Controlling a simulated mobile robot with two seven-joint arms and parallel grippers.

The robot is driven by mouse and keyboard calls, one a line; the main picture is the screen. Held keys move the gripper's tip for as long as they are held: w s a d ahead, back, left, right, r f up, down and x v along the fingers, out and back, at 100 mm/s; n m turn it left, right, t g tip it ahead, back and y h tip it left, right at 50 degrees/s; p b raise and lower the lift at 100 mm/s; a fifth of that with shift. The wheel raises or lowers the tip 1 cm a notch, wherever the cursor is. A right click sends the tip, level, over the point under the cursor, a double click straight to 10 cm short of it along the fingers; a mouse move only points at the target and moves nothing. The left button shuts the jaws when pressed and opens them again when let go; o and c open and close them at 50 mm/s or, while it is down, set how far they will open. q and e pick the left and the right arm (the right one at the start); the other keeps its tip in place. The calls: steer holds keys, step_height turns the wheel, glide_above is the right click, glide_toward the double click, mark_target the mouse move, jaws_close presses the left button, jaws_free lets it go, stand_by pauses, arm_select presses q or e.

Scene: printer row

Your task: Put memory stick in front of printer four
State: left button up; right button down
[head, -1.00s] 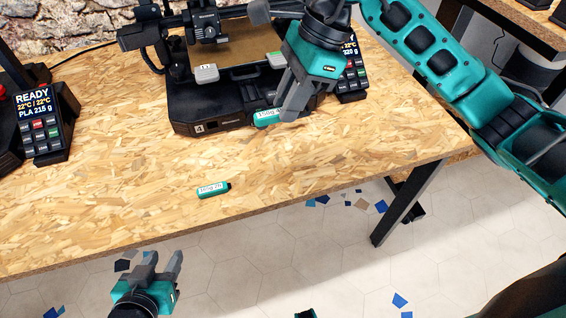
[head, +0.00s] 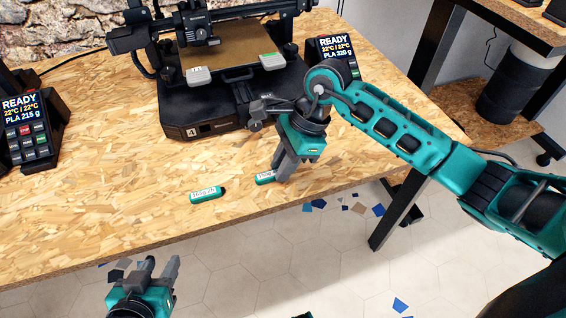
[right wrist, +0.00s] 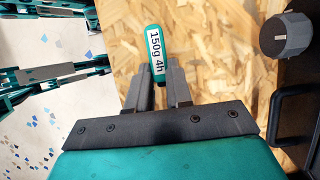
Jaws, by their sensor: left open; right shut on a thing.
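A green memory stick with a white label (head: 265,178) is between the fingers of my right gripper (head: 281,174), low over or on the table in front of the printer marked 4 (head: 215,122). I cannot tell whether it touches the table. In the right wrist view the stick (right wrist: 155,52) reads "150g 4h" and sticks out past the fingertips (right wrist: 160,92). A second green stick with a white label (head: 207,195) lies on the table just left of it. My left gripper (head: 161,262) is open and empty, off the table's front edge.
A control pad reading READY, PLA 215 g (head: 25,132) stands at the left. Another pad, reading PLA 320 g (head: 335,55), stands right of the printer. The chipboard table (head: 100,190) is bare around the sticks. Its front edge is close to them.

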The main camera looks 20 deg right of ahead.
arm_select(q)
steer(key=shift+r, duration=0.1)
arm_select(e)
steer(key=shift+r, duration=0.1)
steer(key=shift+f, duration=0.2)
steer(key=c, duration=1.1)
jaws_free()
arm_select(q)
steer(key=shift+s+f, duration=0.1)
steer(key=shift+f, duration=0.1)
arm_select(e)
steer(key=shift+o, duration=0.3)
arm_select(q)
steer(key=shift+r, duration=0.1)
arm_select(e)
steer(key=shift+r, duration=0.15)
steer(key=shift+r, duration=0.25)
arm_select(q)
steer(key=shift+s+a+r+p, duration=0.15)
steer(key=shift+a+p, duration=0.1)
steer(key=shift+p, duration=0.4)
arm_select(e)
steer(key=v, duration=1.1)
steer(key=shift+d+r, duration=0.25)
arm_select(q)
steer(key=shift+s, duration=0.1)
arm_select(e)
steer(key=shift+s, duration=0.15)
